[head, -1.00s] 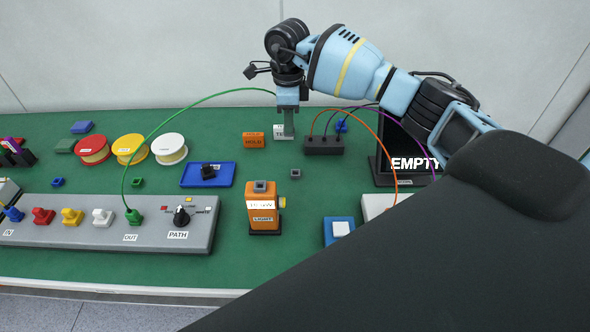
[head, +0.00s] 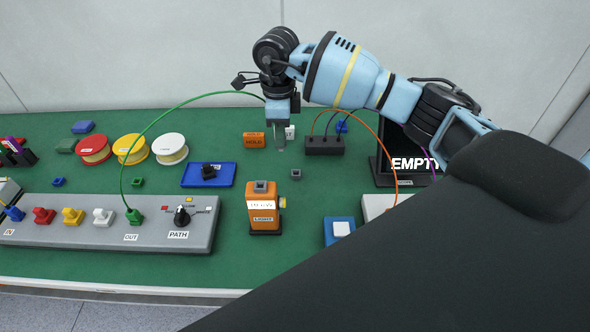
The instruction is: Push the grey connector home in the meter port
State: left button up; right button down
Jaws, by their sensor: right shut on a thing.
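The grey connector (head: 280,147) hangs upright below my right gripper (head: 279,126), which is shut on it; its details are small. The green cable (head: 190,103) rises from the OUT plug and runs to this gripper. The orange meter (head: 264,217), marked LIGHT, stands on the green bench with a grey port (head: 260,187) on top. The connector is behind and above the meter, slightly to the right of the port and apart from it. My left gripper is not in view.
A small grey piece (head: 296,174) lies right of the meter. A blue tray (head: 208,175) is to its left, a black box (head: 324,145) with cables behind right. An orange HOLD block (head: 254,140) stands behind. The grey panel (head: 90,232) lies front left.

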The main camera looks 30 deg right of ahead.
jog(key=shift+s+a, duration=1)
jog(key=shift+a, duration=0.5)
jog(key=shift+s+a, duration=1.05)
jog(key=shift+a, duration=0.4)
jog(key=shift+s+a, duration=1)
jog(key=shift+a, duration=0.5)
jog(key=shift+f, duration=1.1)
jog(key=c, duration=1.3)
grip_release()
